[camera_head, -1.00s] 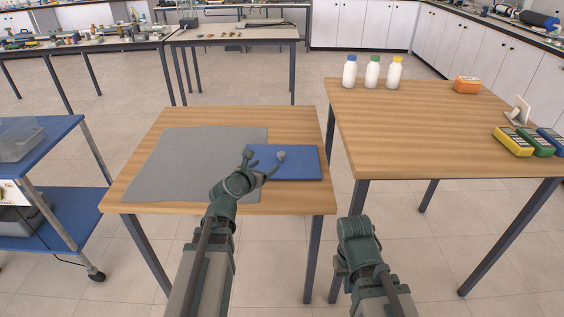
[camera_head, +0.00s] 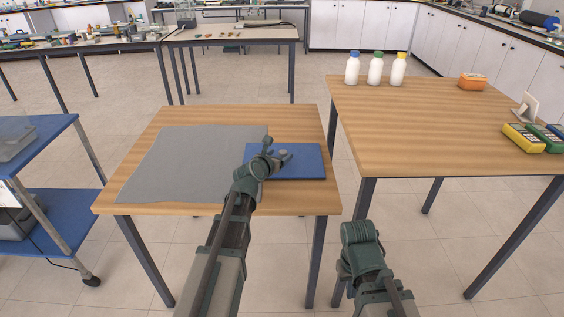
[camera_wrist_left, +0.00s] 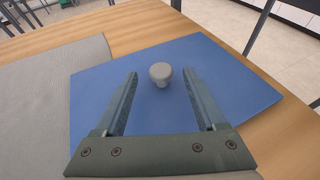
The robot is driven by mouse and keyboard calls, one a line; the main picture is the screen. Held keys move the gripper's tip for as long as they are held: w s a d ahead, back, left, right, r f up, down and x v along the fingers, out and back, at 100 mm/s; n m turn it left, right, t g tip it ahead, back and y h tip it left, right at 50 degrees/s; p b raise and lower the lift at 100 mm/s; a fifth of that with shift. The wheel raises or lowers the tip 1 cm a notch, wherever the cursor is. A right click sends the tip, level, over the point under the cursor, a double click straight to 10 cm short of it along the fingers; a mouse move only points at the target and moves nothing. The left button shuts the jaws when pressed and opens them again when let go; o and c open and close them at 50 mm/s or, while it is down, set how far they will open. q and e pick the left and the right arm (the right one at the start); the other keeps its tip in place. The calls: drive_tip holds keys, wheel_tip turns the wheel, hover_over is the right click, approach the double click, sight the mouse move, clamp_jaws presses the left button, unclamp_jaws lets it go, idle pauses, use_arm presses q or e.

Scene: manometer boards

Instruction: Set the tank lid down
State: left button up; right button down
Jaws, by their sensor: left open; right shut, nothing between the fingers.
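The tank lid (camera_head: 300,171), a flat blue panel with a grey knob (camera_head: 284,154), lies flat at the right of the near wooden table. Its left part overlaps the grey mat. My left gripper (camera_head: 275,151) is open at the knob. In the left wrist view the knob (camera_wrist_left: 160,73) shows between the fingertips, with a visible gap on each side, and the lid (camera_wrist_left: 235,85) spreads beneath. My right gripper (camera_head: 347,279) is shut and empty, low to the right of the near table; its fingers are mostly hidden.
A second table (camera_head: 420,125) at right holds white bottles (camera_head: 375,70), an orange box (camera_head: 472,82) and colored meters (camera_head: 523,138). A blue cart (camera_head: 45,150) stands at left.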

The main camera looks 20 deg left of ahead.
use_arm(q)
drive_tip(key=shift+w+d+f, duration=0.1)
drive_tip(key=shift+w+f, duration=0.1)
drive_tip(key=shift+w, duration=0.4)
drive_tip(key=shift+s, duration=0.1)
drive_tip(key=shift+c, duration=0.5)
clamp_jaws()
use_arm(e)
drive_tip(key=shift+f, duration=0.2)
use_arm(q)
drive_tip(key=shift+r, duration=0.1)
